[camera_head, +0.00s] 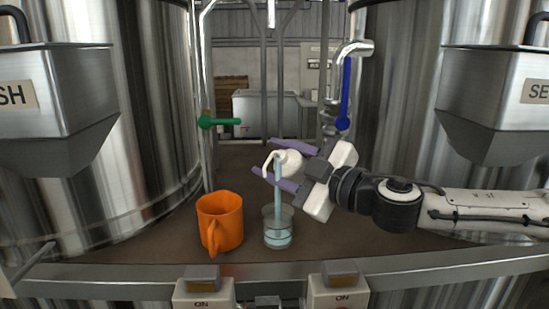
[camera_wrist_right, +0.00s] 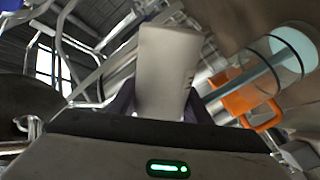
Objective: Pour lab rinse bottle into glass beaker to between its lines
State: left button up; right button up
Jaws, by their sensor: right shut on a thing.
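The white lab rinse bottle (camera_head: 288,161) is tilted, held by my right gripper (camera_head: 284,166) above the beaker. The gripper's purple fingers are shut on it. A pale blue stream runs from the bottle down into the glass beaker (camera_head: 278,228), which stands upright on the brown surface. Pale blue liquid shows in the beaker's lower part, with line marks on the glass too small to read clearly. In the right wrist view the bottle (camera_wrist_right: 166,72) fills the middle, with the stream and beaker (camera_wrist_right: 284,56) at upper right. My left gripper is not in view.
An orange mug (camera_head: 220,221) stands just left of the beaker. Large steel tanks flank both sides. A green-handled valve (camera_head: 207,122) and a blue-handled valve (camera_head: 345,95) are behind. A metal rail (camera_head: 130,279) with switch boxes runs along the front.

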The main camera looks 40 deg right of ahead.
jog(key=shift+d+f+n, duration=0.1)
jog(key=shift+n, duration=0.2)
jog(key=shift+d+f+n, duration=0.1)
jog(key=shift+f+n, duration=0.2)
jog(key=shift+n, duration=0.2)
jog(key=shift+d+f+n+b, duration=0.15)
jog(key=shift+f+n+b, duration=0.3)
jog(key=shift+n+b, duration=0.3)
jog(key=shift+f+n, duration=0.2)
jog(key=shift+n, duration=0.35)
dwell(0.3)
